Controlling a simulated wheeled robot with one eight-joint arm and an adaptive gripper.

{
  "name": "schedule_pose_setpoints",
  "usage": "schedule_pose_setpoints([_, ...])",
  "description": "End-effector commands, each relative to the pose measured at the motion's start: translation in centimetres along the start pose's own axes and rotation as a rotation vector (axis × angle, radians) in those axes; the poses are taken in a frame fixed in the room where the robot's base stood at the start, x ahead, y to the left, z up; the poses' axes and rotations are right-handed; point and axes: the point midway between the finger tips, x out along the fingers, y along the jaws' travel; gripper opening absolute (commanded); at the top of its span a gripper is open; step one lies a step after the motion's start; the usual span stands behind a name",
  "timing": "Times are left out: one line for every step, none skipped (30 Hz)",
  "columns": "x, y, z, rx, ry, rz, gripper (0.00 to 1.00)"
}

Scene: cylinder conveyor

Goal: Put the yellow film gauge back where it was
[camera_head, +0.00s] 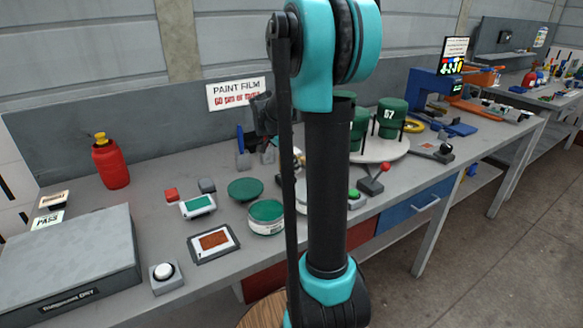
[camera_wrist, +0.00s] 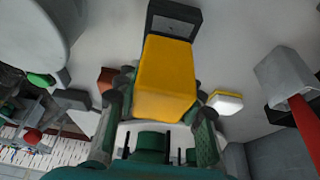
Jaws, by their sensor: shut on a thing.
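The yellow film gauge (camera_wrist: 165,80) is in the middle of the wrist view, a yellow block between the two fingers of my gripper (camera_wrist: 161,115). My gripper is shut on it. A black frame-like piece (camera_wrist: 174,18) shows at the far end of the gauge; I cannot tell whether it is part of the gauge or a thing behind it. In the head view my own arm covers the middle, and the gauge cannot be made out there.
Green drums (camera_head: 392,118) stand on a white round plate (camera_head: 372,152). A red-knobbed lever (camera_head: 374,180), a green-topped tin (camera_head: 266,218), a white device (camera_head: 198,206), a framed brown panel (camera_head: 213,243) and a red bottle (camera_head: 110,163) are on the bench. Bare bench lies beside the bottle.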

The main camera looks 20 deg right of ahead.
Motion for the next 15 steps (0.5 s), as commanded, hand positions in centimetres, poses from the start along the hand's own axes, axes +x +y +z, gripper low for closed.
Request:
schedule_pose_setpoints([0.6, 0.0, 0.2, 0.0, 0.0, 0.0, 0.02])
schedule_pose_setpoints([0.9, 0.0, 0.4, 0.0, 0.0, 0.0, 0.02])
schedule_pose_setpoints([1.2, 0.0, 0.5, 0.0, 0.0, 0.0, 0.02])
schedule_pose_setpoints([1.3, 0.0, 0.6, 0.0, 0.0, 0.0, 0.02])
schedule_pose_setpoints([1.4, 0.0, 0.6, 0.0, 0.0, 0.0, 0.02])
schedule_pose_setpoints([1.5, 0.0, 0.6, 0.0, 0.0, 0.0, 0.02])
schedule_pose_setpoints([1.5, 0.0, 0.6, 0.0, 0.0, 0.0, 0.02])
schedule_pose_setpoints([1.4, 0.0, 0.6, 0.0, 0.0, 0.0, 0.02])
schedule_pose_setpoints([1.4, 0.0, 0.6, 0.0, 0.0, 0.0, 0.02])
schedule_pose_setpoints([1.4, 0.0, 0.6, 0.0, 0.0, 0.0, 0.02])
schedule_pose_setpoints([1.4, 0.0, 0.6, 0.0, 0.0, 0.0, 0.02])
schedule_pose_setpoints([1.4, 0.0, 0.6, 0.0, 0.0, 0.0, 0.02])
schedule_pose_setpoints([1.5, 0.0, 0.6, 0.0, 0.0, 0.0, 0.02])
schedule_pose_setpoints([1.6, 0.0, 0.7, 0.0, 0.0, 0.0, 0.02])
schedule_pose_setpoints([1.7, 0.0, 0.7, 0.0, 0.0, 0.0, 0.02])
